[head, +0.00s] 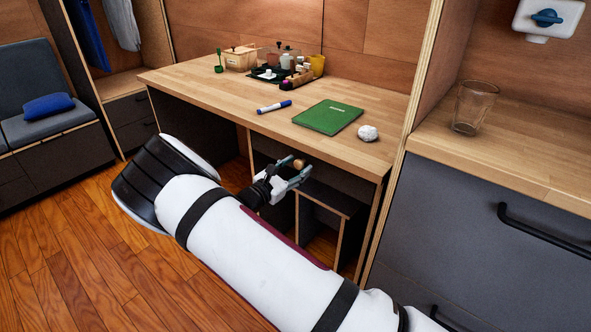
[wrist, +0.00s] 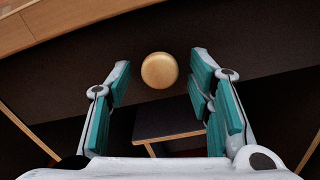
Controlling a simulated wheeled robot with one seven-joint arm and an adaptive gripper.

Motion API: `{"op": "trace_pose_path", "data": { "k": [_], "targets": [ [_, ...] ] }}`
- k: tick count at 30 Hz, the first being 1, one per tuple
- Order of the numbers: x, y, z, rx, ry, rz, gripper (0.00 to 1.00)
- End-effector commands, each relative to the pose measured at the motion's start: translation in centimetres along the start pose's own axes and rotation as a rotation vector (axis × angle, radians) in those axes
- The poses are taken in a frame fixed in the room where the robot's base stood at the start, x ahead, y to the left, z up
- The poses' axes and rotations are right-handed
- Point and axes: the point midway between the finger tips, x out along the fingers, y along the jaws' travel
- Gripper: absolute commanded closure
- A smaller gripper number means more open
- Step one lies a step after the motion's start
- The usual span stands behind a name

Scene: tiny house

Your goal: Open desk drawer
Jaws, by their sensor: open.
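The desk (head: 230,104) has a light wooden top and stands in the middle of the head view. Under its top is a dark drawer front (wrist: 240,40) with a round wooden knob (wrist: 159,70). The knob also shows in the head view (head: 299,163), close to my fingertips. My gripper (wrist: 160,80) is open, with its teal-padded fingers on either side of the knob's line. In the wrist view the knob appears between the fingertips and apart from both. How far the fingertips are from the knob in depth is hard to tell. The drawer looks shut.
A stool or low shelf (wrist: 168,125) stands under the desk. A green book (head: 328,117), a marker (head: 274,107), a white crumpled ball (head: 368,133) and a tray of small items lie on the desk. A grey cabinet (head: 470,220) with a glass (head: 474,106) stands right. Floor at left is clear.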

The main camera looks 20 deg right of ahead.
Motion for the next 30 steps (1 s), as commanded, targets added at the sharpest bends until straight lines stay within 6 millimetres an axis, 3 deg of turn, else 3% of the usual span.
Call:
{"op": "trace_pose_path", "data": {
  "k": [9,15,23,30],
  "targets": [
    [0.2,0.0,0.0,0.000,0.000,0.001,0.55],
    [0.2,0.0,0.0,0.000,0.000,0.000,1.00],
    [0.0,0.0,0.0,0.000,0.000,0.001,1.00],
    [-2.6,0.1,0.1,-0.001,0.002,0.003,1.00]
  ]
}}
